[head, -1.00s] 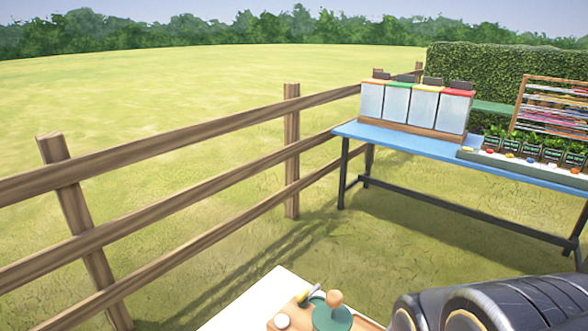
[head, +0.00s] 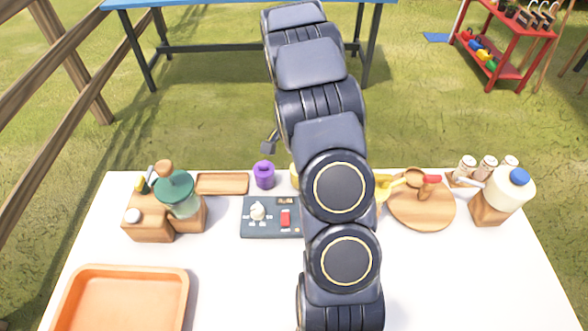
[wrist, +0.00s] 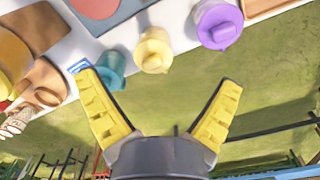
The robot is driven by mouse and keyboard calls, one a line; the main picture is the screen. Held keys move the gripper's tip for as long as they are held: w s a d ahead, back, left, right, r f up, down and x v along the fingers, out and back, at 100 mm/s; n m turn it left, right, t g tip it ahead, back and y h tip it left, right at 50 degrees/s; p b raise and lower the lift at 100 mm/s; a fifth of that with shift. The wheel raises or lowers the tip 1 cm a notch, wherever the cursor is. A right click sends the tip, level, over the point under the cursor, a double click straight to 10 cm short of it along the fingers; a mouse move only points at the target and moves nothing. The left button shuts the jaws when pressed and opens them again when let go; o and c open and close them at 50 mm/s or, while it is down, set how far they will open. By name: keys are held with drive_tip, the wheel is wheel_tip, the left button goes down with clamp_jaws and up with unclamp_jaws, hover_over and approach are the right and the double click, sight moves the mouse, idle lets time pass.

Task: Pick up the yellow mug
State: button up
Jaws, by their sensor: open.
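The yellow mug (wrist: 152,52) shows in the wrist view near the table's edge, between a purple mug (wrist: 216,26) and a teal mug (wrist: 110,69). My gripper (wrist: 160,80) is open, with its yellow fingers spread wide and nothing between them. The yellow mug lies ahead of the gap between the fingers, apart from both. The left fingertip is close to the teal mug in the picture. In the head view, only a sliver of yellow (head: 294,172), likely the mug, shows beside my arm.
The white table (head: 225,290) holds an orange tray (head: 62,312), a wooden block with a green-lidded jar (head: 175,190), a dark panel (head: 258,228), a round board (head: 430,212) and a white jug (head: 508,190). Grass lies beyond the table's far edge.

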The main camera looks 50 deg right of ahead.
drive_tip(key=shift+d+f+m, duration=0.4)
drive_tip(key=shift+d+f, duration=0.65)
drive_tip(key=shift+f, duration=0.15)
drive_tip(key=shift+s+d+f, duration=0.1)
drive_tip(key=shift+f, duration=0.3)
drive_tip(key=f, duration=0.7)
drive_tip(key=shift+s+d, duration=0.2)
drive_tip(key=shift+d, duration=0.05)
drive_tip(key=c, duration=1.2)
drive_tip(key=shift+o, duration=0.2)
